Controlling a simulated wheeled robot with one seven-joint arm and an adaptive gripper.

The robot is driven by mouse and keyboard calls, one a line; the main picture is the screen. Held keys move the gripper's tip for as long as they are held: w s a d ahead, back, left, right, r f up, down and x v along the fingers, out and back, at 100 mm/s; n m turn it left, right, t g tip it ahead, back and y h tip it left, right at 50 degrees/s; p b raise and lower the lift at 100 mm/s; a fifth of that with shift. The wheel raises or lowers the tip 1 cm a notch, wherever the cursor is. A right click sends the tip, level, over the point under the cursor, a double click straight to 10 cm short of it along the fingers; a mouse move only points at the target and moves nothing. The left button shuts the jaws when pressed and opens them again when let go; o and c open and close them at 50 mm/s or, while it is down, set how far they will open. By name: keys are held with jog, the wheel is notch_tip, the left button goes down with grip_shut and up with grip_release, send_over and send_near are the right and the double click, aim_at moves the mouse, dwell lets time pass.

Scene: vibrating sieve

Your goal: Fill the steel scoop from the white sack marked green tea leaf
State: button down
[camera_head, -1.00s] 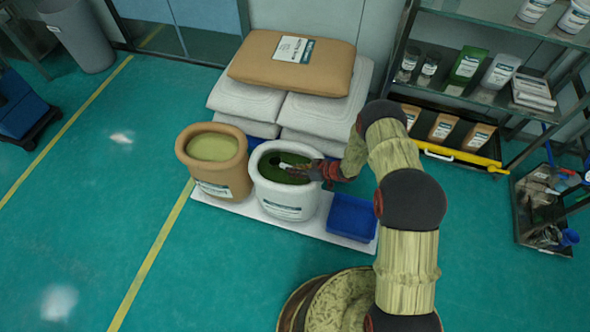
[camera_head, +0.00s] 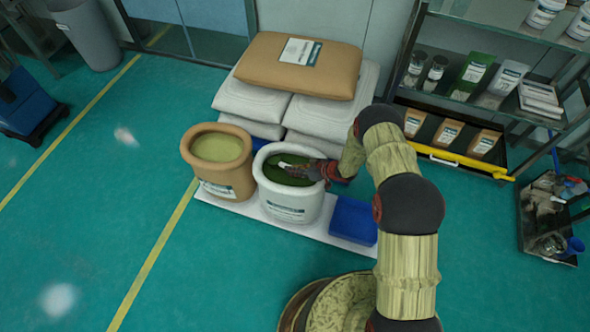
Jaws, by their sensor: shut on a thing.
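The white sack (camera_head: 291,207) stands open in the middle of the view, with dark green leaf (camera_head: 281,181) inside and a label on its front. The label is too small to read. My gripper (camera_head: 318,171) reaches over the sack's right rim from the right. It is shut on the steel scoop (camera_head: 292,165), which shows as a small pale shape at the leaf, inside the mouth of the sack. The rest of the scoop is hidden by my gripper or the leaf. I cannot tell how much leaf the scoop holds.
A brown sack (camera_head: 222,187) with pale contents stands close on the left. A blue bin (camera_head: 353,220) sits on the right of the same white board (camera_head: 318,232). Stacked sacks (camera_head: 298,66) are behind; a shelf rack (camera_head: 490,58) is at right.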

jog(key=shift+w+a, duration=0.15)
jog(key=shift+a, duration=0.15)
jog(key=shift+s+d, duration=0.45)
jog(key=shift+d, duration=0.15)
jog(key=shift+s+d+f+p, duration=0.1)
jog(key=shift+s+d+p, duration=0.25)
jog(key=shift+d, duration=0.25)
jog(key=shift+s, duration=0.1)
dwell(0.5)
notch_tip(320, 180, up, 17)
jog(key=p, duration=1.1)
jog(key=shift+p, duration=0.35)
dwell(0.4)
